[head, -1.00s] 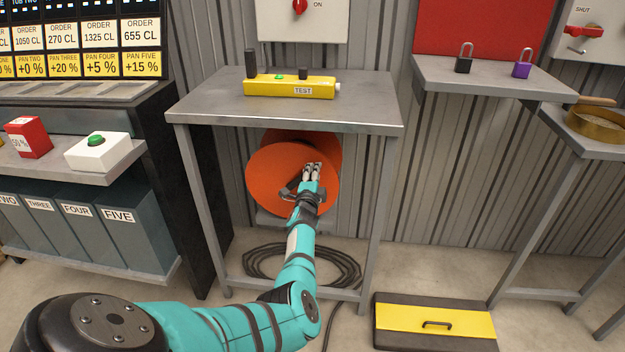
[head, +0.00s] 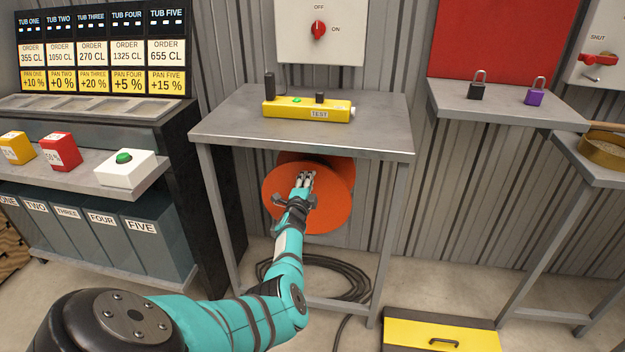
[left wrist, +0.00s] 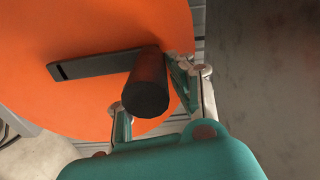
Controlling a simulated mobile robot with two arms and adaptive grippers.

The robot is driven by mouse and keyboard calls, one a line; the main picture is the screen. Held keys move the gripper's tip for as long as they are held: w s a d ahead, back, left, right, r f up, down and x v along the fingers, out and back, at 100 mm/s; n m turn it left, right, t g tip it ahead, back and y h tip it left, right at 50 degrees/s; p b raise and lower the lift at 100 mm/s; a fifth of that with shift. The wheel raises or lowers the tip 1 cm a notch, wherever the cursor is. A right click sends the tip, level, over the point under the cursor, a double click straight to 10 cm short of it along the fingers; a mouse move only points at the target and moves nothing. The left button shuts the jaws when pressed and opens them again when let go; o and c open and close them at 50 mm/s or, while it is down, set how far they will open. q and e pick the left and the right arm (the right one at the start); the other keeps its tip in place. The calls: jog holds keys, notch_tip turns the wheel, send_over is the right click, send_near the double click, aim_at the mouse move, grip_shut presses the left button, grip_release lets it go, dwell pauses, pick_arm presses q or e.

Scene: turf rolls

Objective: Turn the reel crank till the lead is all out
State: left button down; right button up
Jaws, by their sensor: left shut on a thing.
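The orange reel (head: 335,205) hangs under the grey table in the head view; its flange also fills much of the left wrist view (left wrist: 70,25). The dark crank arm (left wrist: 90,66) lies across the flange and ends in a round black handle (left wrist: 150,88). My left gripper (head: 304,181) is in front of the reel, its fingers on either side of the handle and shut on it. In the head view the gripper hides the handle. The dark lead (head: 345,278) lies in loops on the floor below the reel. My right gripper is not in view.
The grey table (head: 225,120) above the reel carries a yellow tester (head: 285,108). Its legs stand either side of my left arm. A yellow and black case (head: 440,332) lies on the floor at right. A shelf with two padlocks (head: 536,92) is further right.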

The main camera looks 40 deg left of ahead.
pick_arm(q)
jog(key=shift+s+a+f, duration=0.3)
jog(key=shift+s+a, duration=0.25)
jog(key=shift+a, duration=0.2)
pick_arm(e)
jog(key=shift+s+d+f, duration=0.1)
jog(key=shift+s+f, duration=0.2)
pick_arm(q)
jog(key=c, duration=1.1)
grip_release()
jog(key=shift+r, duration=0.1)
jog(key=shift+o, duration=0.2)
jog(key=shift+s, duration=0.1)
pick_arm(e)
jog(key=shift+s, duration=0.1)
pick_arm(q)
jog(key=shift+s, duration=0.15)
jog(key=shift+s+f, duration=0.25)
jog(key=shift+s, duration=0.8)
jog(key=s+d+r, duration=0.1)
jog(key=s+d, duration=0.5)
jog(key=d, duration=0.1)
jog(key=shift+s+d, duration=0.2)
jog(key=shift+s, duration=0.15)
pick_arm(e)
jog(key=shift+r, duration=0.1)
